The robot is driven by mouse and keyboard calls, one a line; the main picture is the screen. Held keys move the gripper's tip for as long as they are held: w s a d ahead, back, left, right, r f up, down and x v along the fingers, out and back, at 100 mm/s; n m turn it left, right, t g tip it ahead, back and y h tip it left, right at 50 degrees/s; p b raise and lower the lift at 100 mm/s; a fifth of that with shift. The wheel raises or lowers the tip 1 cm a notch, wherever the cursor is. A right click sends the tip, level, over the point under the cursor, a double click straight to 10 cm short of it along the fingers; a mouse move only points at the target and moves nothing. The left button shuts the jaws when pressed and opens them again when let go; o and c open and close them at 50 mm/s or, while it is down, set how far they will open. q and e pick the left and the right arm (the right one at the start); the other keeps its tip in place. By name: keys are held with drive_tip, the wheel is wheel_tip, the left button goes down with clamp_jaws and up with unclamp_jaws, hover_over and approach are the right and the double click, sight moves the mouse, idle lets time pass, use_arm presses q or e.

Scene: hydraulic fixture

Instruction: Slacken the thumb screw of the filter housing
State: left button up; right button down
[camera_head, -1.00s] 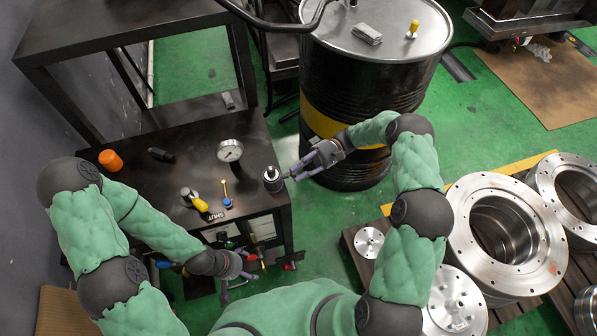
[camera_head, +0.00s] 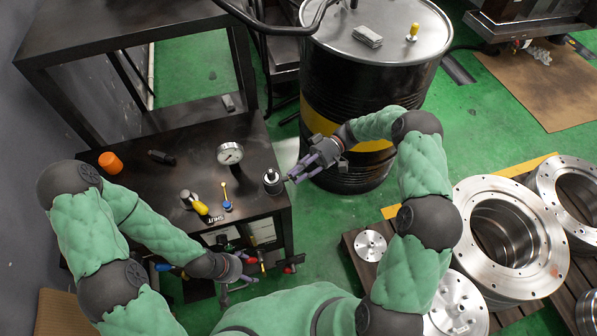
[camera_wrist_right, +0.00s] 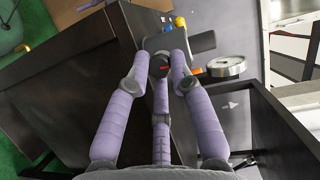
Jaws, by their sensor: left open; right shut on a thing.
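The filter housing (camera_head: 273,180) is a small dark cylinder with a lighter top, upright at the right edge of the black bench. My right gripper (camera_head: 292,177) comes from the right and is shut on the thumb screw at the housing's side. In the right wrist view the fingers of the right gripper (camera_wrist_right: 159,62) converge on a small dark knob, the thumb screw (camera_wrist_right: 159,65); the fingers hide much of it. My left gripper (camera_head: 240,284) is open and empty, low in front of the bench, away from the housing.
On the bench (camera_head: 150,200) stand a round gauge (camera_head: 230,153), an orange cap (camera_head: 110,162), a yellow-handled tool (camera_head: 199,206) and a blue-based lever (camera_head: 227,203). A black drum (camera_head: 375,85) stands behind my right forearm. Metal flanges (camera_head: 510,235) lie on a pallet at the right.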

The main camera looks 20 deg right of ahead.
drive_tip(key=shift+w+r, duration=0.1)
drive_tip(key=shift+r, duration=0.05)
drive_tip(key=c, duration=1.1)
unclamp_jaws()
drive_tip(key=shift+c, duration=0.2)
drive_tip(key=v, duration=1.2)
